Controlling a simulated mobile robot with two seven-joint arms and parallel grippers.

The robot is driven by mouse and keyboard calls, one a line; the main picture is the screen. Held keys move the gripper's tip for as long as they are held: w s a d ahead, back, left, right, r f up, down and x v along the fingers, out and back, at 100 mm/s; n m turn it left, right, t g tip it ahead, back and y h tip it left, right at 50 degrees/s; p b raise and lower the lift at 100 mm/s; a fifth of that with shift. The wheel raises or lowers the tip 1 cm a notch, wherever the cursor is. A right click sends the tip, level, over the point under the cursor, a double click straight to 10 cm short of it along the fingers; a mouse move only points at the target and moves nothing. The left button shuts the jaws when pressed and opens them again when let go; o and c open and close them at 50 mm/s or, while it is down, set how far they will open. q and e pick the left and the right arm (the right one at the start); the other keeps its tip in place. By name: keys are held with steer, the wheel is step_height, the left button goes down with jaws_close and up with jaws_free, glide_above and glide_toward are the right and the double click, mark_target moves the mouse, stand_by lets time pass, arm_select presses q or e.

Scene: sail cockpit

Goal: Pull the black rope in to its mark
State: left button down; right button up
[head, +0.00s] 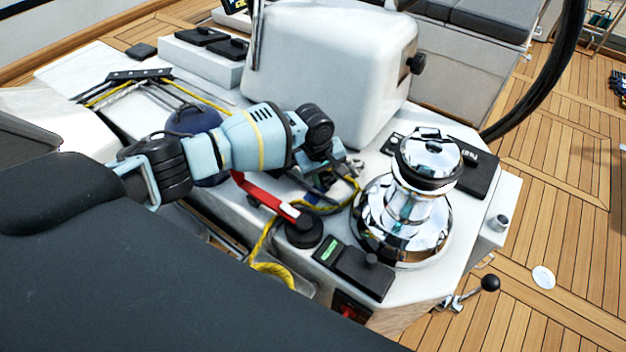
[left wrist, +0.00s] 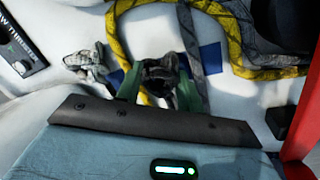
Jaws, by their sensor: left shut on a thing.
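My left gripper (head: 335,178) is low over the white deck top, left of the chrome winch (head: 408,205). In the left wrist view its green fingers (left wrist: 160,88) are shut on a dark, bunched piece that looks like the black rope (left wrist: 162,72). A dark grey rope length (left wrist: 188,35) runs up beside the fingers, near a blue patch (left wrist: 210,58) on the white surface. I cannot tell whether this patch is the mark. In the head view my arm hides most of the grip. My right gripper is not in view.
A yellow rope (left wrist: 228,22) curves beside the grip, and a red lever (head: 265,194) lies just in front. A black switch panel (head: 354,268), a black round knob (head: 304,231) and a white housing (head: 330,55) stand close by. Wooden deck (head: 560,200) is open at right.

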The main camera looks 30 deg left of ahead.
arm_select(q)
steer(key=d, duration=0.2)
steer(key=d+p, duration=0.1)
steer(key=shift+s+d+r, duration=0.2)
steer(key=shift+d, duration=0.2)
steer(key=shift+f, duration=0.15)
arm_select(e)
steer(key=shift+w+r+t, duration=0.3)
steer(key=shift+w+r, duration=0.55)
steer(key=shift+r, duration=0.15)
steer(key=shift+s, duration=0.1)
arm_select(q)
steer(key=c, duration=0.9)
jaws_free()
steer(key=shift+s, duration=0.1)
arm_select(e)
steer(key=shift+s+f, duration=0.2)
arm_select(q)
steer(key=shift+a, duration=0.1)
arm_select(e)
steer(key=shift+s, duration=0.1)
